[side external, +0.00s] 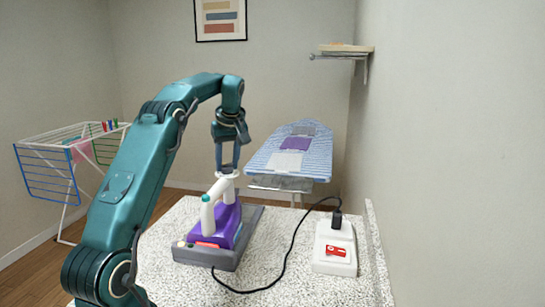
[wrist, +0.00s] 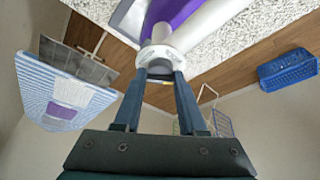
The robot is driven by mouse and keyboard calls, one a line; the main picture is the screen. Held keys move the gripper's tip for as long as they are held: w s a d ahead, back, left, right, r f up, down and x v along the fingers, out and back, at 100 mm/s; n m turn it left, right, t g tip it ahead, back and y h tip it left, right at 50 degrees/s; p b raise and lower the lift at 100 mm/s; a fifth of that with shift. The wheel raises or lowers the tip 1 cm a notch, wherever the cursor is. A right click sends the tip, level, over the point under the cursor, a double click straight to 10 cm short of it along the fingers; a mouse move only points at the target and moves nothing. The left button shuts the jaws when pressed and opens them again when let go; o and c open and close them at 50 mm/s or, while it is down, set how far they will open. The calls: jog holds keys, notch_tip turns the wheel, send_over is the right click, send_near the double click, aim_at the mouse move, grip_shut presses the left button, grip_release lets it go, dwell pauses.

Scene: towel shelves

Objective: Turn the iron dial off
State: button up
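The iron (side external: 230,222) has a purple body and a white handle (side external: 208,213), and sits on a grey base (side external: 240,252) on the speckled counter. A white round part, apparently the dial (side external: 229,174), is at the top of the iron's white post; it also shows in the wrist view (wrist: 157,52). My gripper (side external: 227,170) points down at this part from above. Its two fingers (wrist: 161,76) are apart, with their tips at the dial's edge. I cannot tell whether they press on it. The dial's marking is not readable.
A black cord runs from the base to a plug (side external: 337,220) in a white socket box (side external: 335,248) with a red switch (side external: 337,251). An ironing board (side external: 315,160) stands behind, a drying rack (side external: 45,174) at left. A blue basket (wrist: 288,70) shows in the wrist view.

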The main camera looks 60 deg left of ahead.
grip_shut()
jog(key=m+t, duration=0.1)
jog(key=m, duration=0.2)
jog(key=shift+s+a+m, duration=0.1)
jog(key=shift+s+m, duration=0.05)
jog(key=shift+m, duration=0.25)
jog(key=m+t+h, duration=0.1)
jog(key=m, duration=0.2)
jog(key=shift+m+t, duration=0.3)
jog(key=m+h, duration=0.1)
jog(key=m, duration=0.1)
jog(key=m+t+h, duration=0.1)
jog(key=m, duration=0.2)
jog(key=shift+s+a, duration=0.1)
jog(key=shift+a, duration=0.1)
jog(key=m+h, duration=0.1)
jog(key=m, duration=0.3)
jog(key=shift+h, duration=0.3)
jog(key=shift+m, duration=0.5)
